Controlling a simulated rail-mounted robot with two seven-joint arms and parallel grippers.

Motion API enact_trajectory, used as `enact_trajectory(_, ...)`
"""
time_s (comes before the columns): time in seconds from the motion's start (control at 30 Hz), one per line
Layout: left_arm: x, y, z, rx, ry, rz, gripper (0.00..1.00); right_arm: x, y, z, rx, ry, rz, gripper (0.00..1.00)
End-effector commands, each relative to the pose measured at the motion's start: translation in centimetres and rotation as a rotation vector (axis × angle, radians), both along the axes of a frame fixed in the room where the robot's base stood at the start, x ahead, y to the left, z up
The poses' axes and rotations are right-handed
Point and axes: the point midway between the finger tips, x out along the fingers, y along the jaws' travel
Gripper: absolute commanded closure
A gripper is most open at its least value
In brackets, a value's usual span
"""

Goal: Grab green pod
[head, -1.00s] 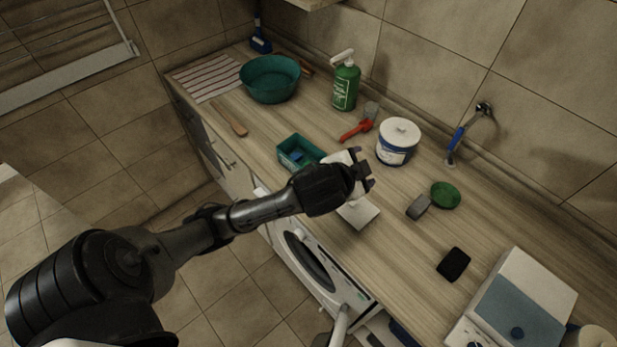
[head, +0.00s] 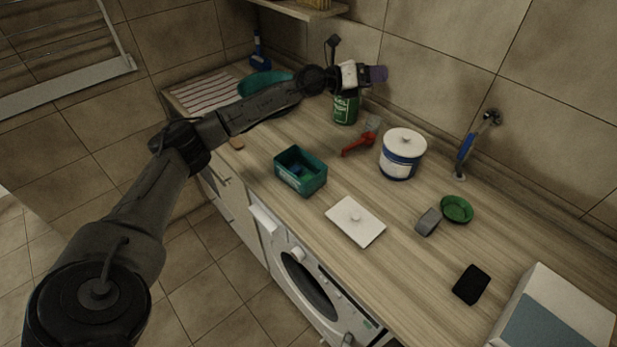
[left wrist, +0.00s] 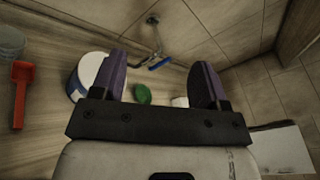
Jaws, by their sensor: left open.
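A small round green dish-like thing (head: 457,209) lies on the counter beside a grey block (head: 428,222). A green thing (left wrist: 141,94) also shows between the fingers in the left wrist view, some way off. A teal open box (head: 300,171) has small blue things (head: 297,169) inside; I cannot tell a green pod among them. My left gripper (head: 376,74) is raised by the back wall, in front of the top of the green bottle (head: 345,108). Its two purple-grey fingers (left wrist: 163,85) are apart with nothing between them. My right gripper is not in view.
A white lid (head: 355,221) lies on the counter near the white-and-blue tub (head: 402,153). A red-handled brush (head: 361,137), a black sponge (head: 471,284) and a white-and-blue box (head: 556,312) also lie there. A teal basin (head: 262,80) is partly hidden by my arm.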

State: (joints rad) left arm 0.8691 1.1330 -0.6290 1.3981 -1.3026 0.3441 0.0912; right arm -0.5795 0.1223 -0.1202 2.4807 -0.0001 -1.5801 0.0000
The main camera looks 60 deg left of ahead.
Motion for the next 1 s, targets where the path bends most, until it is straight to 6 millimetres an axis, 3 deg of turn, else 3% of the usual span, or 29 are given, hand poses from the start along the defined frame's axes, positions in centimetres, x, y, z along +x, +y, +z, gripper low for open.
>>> enact_trajectory(0.1, -0.9, 1.5, -5.7, 0.136, 0.258, -0.05, 0.32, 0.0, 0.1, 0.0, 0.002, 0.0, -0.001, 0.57)
enact_trajectory(0.2, -2.8, 3.0, -9.9, 0.232, 0.487, -0.087, 0.32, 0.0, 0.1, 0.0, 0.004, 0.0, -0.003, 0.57)
enact_trajectory(0.4, -8.2, 5.5, -15.3, 0.362, 0.924, -0.147, 0.32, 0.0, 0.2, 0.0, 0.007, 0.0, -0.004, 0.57)
enact_trajectory(0.7, -14.8, 6.4, -17.2, 0.414, 1.348, -0.229, 0.32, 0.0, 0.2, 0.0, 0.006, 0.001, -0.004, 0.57)
enact_trajectory(0.87, -16.2, 6.3, -17.4, 0.406, 1.436, -0.253, 0.32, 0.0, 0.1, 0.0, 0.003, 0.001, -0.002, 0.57)
enact_trajectory(1.0, -16.6, 6.0, -19.0, 0.396, 1.457, -0.249, 0.32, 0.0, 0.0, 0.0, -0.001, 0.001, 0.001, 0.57)
